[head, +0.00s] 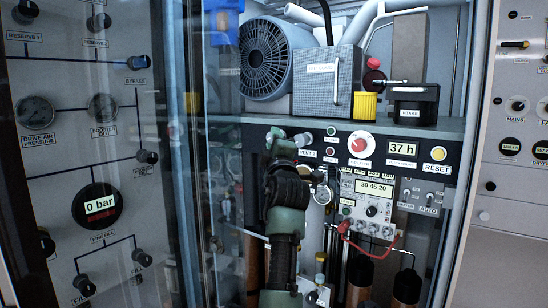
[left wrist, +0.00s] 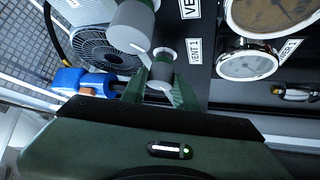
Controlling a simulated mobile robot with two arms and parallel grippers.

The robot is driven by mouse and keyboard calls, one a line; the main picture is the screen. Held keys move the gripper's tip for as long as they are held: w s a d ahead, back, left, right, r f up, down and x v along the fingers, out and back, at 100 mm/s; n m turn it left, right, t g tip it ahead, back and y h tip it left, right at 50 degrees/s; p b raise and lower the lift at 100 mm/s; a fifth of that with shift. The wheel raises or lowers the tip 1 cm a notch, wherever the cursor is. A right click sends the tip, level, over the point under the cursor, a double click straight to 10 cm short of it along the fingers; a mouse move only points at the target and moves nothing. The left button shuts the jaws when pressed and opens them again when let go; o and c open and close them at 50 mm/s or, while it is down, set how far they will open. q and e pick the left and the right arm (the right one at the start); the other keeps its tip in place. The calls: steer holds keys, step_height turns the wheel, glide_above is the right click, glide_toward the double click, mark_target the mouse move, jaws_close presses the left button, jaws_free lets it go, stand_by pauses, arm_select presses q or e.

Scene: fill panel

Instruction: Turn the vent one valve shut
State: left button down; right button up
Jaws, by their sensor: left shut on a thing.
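The vent one valve (left wrist: 162,72) is a small grey knob on a dark panel, beside its VENT 1 label (left wrist: 194,51) in the left wrist view. My left gripper (left wrist: 158,92) has its two green fingers on either side of the knob, shut on it. In the head view my left gripper (head: 282,152) reaches up to the left end of the dark control strip and hides most of this valve. A larger-looking grey knob (left wrist: 132,25) sits just beyond it in the left wrist view. My right gripper is not in view.
Round gauges (left wrist: 248,59) sit close by on the panel. A fan housing (head: 266,57) and a grey box (head: 326,83) stand on the shelf above. A clear cabinet door (head: 180,200) stands at the left. A red lead (head: 372,245) hangs lower right.

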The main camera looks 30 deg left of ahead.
arm_select(q)
steer(key=shift+a+f+m+t+b, duration=0.1)
steer(key=shift+f+m+t+b, duration=0.25)
steer(key=shift+m+t+b, duration=0.6)
steer(key=shift+m, duration=0.25)
steer(key=shift+r, duration=0.1)
steer(key=c, duration=1.1)
jaws_free()
